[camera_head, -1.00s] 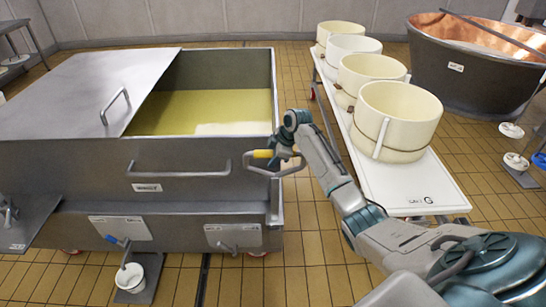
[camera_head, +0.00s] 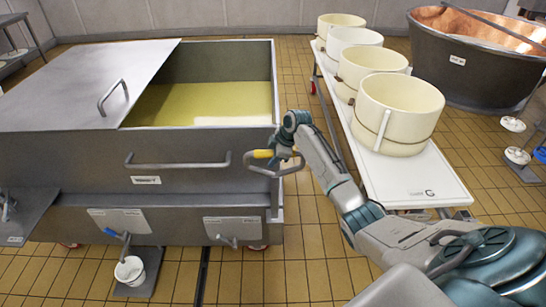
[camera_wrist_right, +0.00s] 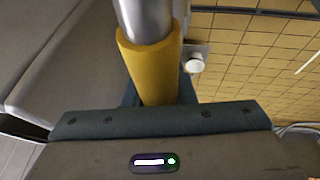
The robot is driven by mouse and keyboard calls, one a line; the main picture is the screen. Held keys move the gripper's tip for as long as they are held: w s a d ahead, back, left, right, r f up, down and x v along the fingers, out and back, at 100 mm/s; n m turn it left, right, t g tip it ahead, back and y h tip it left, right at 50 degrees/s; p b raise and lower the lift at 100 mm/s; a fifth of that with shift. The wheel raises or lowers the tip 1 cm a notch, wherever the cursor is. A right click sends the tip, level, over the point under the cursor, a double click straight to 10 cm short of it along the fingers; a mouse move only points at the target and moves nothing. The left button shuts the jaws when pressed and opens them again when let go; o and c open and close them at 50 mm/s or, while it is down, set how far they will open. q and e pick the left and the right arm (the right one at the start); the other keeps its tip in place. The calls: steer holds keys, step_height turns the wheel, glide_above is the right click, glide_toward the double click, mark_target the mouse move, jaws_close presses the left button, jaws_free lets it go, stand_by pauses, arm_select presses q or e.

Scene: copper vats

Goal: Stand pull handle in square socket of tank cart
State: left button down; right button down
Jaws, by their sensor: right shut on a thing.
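The pull handle (camera_head: 263,154) has a yellow sleeve and a curved grey metal bar. My right gripper (camera_head: 280,152) is shut on it, in front of the right end of the tank cart's near wall. In the right wrist view the yellow sleeve and metal bar (camera_wrist_right: 150,50) rise from the jaws. The tank cart (camera_head: 90,190) is a grey steel vat with yellowish liquid and a partly covering lid. I cannot make out the square socket; a narrow upright bracket (camera_head: 276,200) shows at the cart's near right corner. My left gripper is out of view.
A white-topped trolley (camera_head: 430,185) with several cream moulds (camera_head: 397,115) stands to the right. A copper-lined vat (camera_head: 470,75) is behind it. A white pail (camera_head: 130,270) stands before the cart. Tiled floor (camera_head: 310,250) is free between cart and trolley.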

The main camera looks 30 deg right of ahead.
steer(key=shift+r, duration=0.15)
steer(key=c, duration=1.1)
jaws_free()
steer(key=shift+s, duration=0.15)
steer(key=shift+d+r, duration=0.1)
steer(key=shift+r, duration=0.1)
steer(key=shift+b+v, duration=1.05)
steer(key=shift+v, duration=4.15)
